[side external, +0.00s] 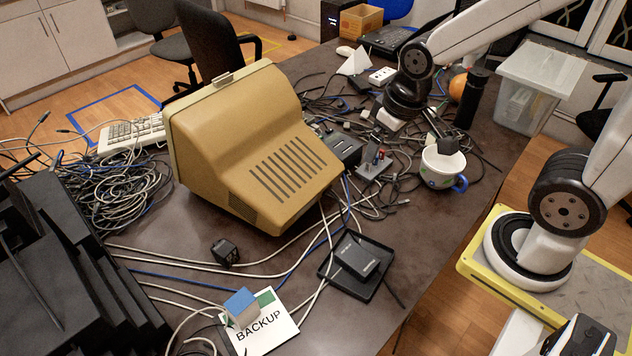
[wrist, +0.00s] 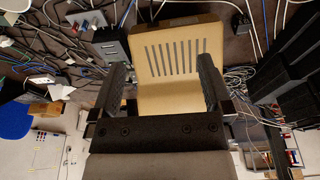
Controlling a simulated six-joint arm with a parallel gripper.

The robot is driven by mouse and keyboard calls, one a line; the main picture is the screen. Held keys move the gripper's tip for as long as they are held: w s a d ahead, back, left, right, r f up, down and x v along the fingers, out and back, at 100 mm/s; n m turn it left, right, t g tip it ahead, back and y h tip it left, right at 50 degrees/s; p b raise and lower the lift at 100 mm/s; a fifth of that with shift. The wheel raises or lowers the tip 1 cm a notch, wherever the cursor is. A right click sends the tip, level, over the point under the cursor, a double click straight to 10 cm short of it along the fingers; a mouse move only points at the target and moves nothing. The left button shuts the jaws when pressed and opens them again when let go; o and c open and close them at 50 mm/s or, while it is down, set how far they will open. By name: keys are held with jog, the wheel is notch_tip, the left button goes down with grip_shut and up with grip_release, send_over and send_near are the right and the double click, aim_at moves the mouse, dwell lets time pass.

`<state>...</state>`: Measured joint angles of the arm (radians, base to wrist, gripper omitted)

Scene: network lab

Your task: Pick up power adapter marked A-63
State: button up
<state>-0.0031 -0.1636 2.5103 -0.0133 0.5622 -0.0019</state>
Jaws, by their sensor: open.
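No A-63 marking is legible in either view, so I cannot tell which item is the named adapter. A small black adapter-like block (side external: 225,252) sits on the table in front of the beige monitor. A black box with a faint pale label (side external: 357,256) lies in a shallow black tray (side external: 378,283). My gripper (side external: 440,130) is above the cable clutter by the mug, well behind and right of both. In the wrist view my gripper (wrist: 162,88) has its fingers wide apart with nothing held; the monitor shows beyond them.
The beige monitor (side external: 255,145) is a tall obstacle mid-table. A white mug (side external: 440,166), a black bottle (side external: 471,98) and tangled cables crowd the right. A blue-grey block (side external: 241,306) rests on the BACKUP card (side external: 268,330). Black stacked equipment (side external: 70,270) fills the left front.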

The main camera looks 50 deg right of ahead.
jog(key=w+a+n+t+h, duration=0.35)
jog(key=w+n, duration=0.25)
jog(key=n, duration=0.6)
jog(key=w+a+n+t+h, duration=0.2)
jog(key=w+a+n+t, duration=0.15)
jog(key=w+n, duration=0.55)
jog(key=a+n+t+y, duration=0.4)
jog(key=a+n+y, duration=0.3)
jog(key=a+n, duration=0.95)
notch_tip(320, 180, down, 20)
jog(key=shift+w+a+f, duration=0.2)
jog(key=shift+w+a, duration=0.1)
jog(key=shift+w, duration=0.1)
